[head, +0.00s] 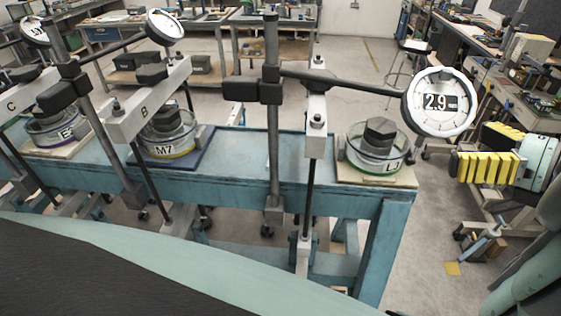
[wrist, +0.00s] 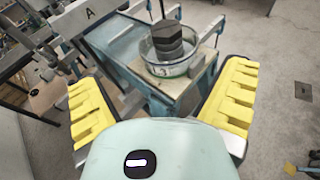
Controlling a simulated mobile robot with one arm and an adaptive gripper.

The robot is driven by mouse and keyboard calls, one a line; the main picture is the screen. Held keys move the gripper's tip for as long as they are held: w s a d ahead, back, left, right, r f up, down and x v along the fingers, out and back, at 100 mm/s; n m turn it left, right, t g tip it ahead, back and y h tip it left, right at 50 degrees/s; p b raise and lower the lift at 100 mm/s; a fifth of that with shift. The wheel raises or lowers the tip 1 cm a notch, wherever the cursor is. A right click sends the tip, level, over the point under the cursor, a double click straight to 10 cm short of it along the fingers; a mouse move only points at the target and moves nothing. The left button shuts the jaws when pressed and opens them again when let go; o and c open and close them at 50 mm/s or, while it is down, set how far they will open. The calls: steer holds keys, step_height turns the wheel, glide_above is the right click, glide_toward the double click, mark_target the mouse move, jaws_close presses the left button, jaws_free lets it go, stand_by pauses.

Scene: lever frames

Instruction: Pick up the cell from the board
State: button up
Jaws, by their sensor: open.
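A round glass cell (head: 370,165) with a green-rimmed base, a label starting with L and a dark hex weight inside stands on a light wooden board (head: 400,178) at the bench's right end. It also shows in the wrist view (wrist: 166,70), beyond and between my finger pads. Two more cells, M7 (head: 168,142) on a blue board (head: 205,160) and E (head: 50,130) on a pale board, stand further left. My gripper (head: 472,148) is open and empty, right of the bench and apart from the L cell; its yellow pads spread wide in the wrist view (wrist: 163,88).
A cluttered workbench (head: 510,90) lies behind my gripper; open floor (head: 355,65) is beyond the blue bench.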

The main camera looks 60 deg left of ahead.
steer(key=p, duration=0.5)
glide_toward(381, 124)
steer(key=x, duration=0.5)
steer(key=shift+s+d+f, duration=0.1)
steer(key=shift+s+f, duration=0.05)
steer(key=shift+f, duration=0.1)
steer(key=shift+a+p, duration=0.35)
steer(key=shift+p, duration=0.2)
steer(key=a+p, duration=0.1)
steer(key=a+f+p, duration=0.1)
steer(key=a+p, duration=0.1)
steer(key=shift+a+t, duration=0.3)
steer(key=shift+s+a+f, duration=0.1)
steer(key=shift+a+f, duration=0.25)
steer(key=shift+f, duration=0.05)
steer(key=shift+c, duration=0.4)
steer(key=shift+r, duration=0.1)
steer(key=c, duration=1.3)
